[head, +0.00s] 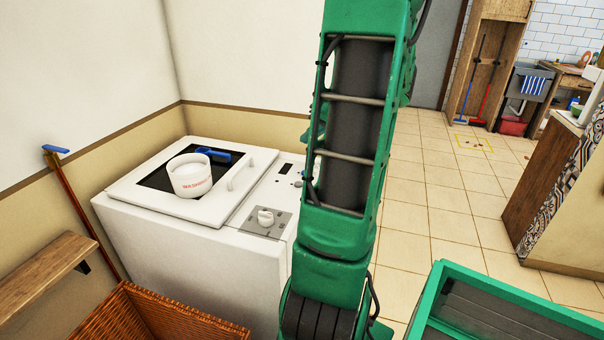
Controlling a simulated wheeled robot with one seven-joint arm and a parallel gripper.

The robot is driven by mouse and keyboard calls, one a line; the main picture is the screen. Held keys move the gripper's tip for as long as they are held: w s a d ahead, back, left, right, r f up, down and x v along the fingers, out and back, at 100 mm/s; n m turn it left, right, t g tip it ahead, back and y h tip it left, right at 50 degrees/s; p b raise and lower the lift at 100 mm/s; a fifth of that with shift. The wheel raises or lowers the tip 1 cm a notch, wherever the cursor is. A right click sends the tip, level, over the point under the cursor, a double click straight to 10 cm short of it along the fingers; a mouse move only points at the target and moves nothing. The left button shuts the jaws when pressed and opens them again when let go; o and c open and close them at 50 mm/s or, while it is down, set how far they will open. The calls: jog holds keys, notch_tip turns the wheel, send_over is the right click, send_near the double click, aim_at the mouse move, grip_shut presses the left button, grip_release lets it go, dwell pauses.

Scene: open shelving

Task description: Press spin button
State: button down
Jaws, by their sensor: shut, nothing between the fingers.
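A white top-loading washing machine (190,245) stands in the corner by the walls. Its control panel runs along the right side of the top, with a large white knob (265,217) on a grey plate (270,228). I cannot read which control is the spin button. My green arm stands in front of the panel's right edge and hides part of it. My gripper cannot be made out.
A wicker basket (150,312) and wooden shelf (45,275) are at front left, with a blue-topped broom (85,215) by the wall. Tiled floor (430,200) is free to the right.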

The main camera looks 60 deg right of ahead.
jog(key=shift+f, duration=0.1)
dwell(0.3)
jog(key=shift+f, duration=4.25)
jog(key=shift+f, duration=0.1)
jog(key=shift+f, duration=0.3)
jog(key=shift+f, duration=0.45)
jog(key=shift+r, duration=0.9)
jog(key=shift+r, duration=2.5)
